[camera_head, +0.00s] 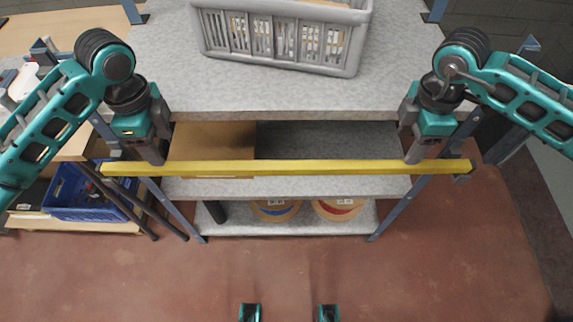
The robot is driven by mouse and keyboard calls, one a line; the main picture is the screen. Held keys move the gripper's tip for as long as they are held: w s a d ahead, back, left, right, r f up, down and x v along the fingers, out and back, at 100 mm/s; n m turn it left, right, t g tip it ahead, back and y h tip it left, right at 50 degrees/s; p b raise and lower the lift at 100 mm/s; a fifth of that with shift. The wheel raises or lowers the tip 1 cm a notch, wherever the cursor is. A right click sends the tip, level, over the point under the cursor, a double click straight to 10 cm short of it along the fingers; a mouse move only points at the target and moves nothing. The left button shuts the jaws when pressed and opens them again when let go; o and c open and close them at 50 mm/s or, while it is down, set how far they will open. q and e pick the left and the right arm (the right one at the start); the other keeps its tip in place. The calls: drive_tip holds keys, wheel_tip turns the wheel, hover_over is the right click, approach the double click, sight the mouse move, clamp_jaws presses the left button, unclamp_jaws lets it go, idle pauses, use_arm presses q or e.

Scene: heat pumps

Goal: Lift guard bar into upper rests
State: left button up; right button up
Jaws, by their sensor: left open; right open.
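The long yellow guard bar (285,168) lies level across the front of the shelf rack, below the top shelf's front edge. My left gripper (153,158) is open, with its fingers at the bar near its left end. My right gripper (415,157) is open, with its fingers at the bar near its right end. Whether the fingers straddle or only touch the bar is hard to tell. A small grey bracket (462,178) shows under the bar's right end. I cannot tell which rests are the upper ones.
A grey crate (345,41) stands on the top shelf (290,95). A cardboard box (210,140) sits on the shelf below, and round reels (340,208) lie on the lowest. A blue crate (85,200) is at the left. The red floor in front is clear.

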sight(173, 166)
use_arm(q)
wheel_tip(173, 166, down, 7)
drive_tip(key=shift+f, duration=0.2)
use_arm(e)
wheel_tip(173, 166, down, 7)
drive_tip(key=shift+f, duration=0.2)
use_arm(q)
clamp_jaws()
use_arm(e)
clamp_jaws()
drive_tip(key=shift+r, duration=0.1)
